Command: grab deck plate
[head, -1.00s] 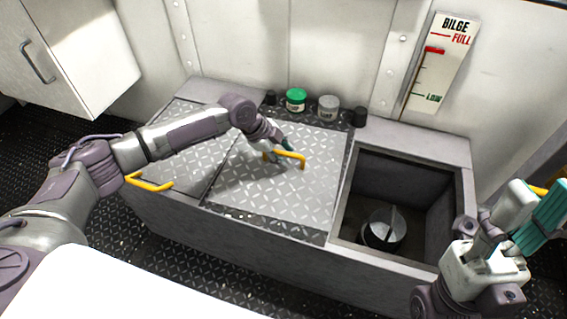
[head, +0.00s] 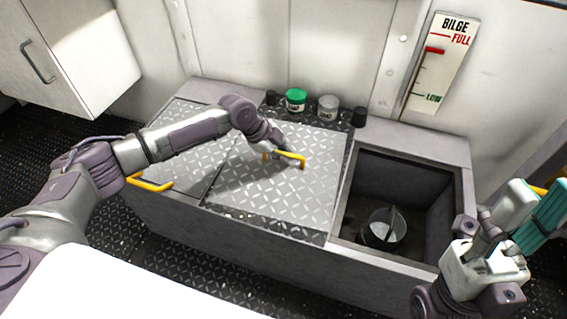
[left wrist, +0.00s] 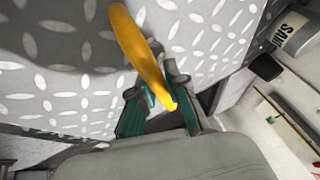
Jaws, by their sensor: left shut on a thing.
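The middle deck plate (head: 290,195) is a grey diamond-tread panel with a yellow bar handle (head: 292,157). It lies flat on the box between another plate and an open well. My left gripper (head: 284,150) is at this handle. In the left wrist view its teal fingers (left wrist: 160,108) are shut around the yellow handle (left wrist: 140,50), with the tread plate (left wrist: 210,40) behind. In the head view the wrist hides the fingertips. My right gripper (head: 530,215) is at the right edge, apart from the plate; its jaw gap is unclear.
A second plate (head: 185,140) with a yellow handle (head: 150,183) lies left. The open well (head: 400,175) holds a metal pail (head: 384,230). A bilge gauge (head: 440,65) is on the wall.

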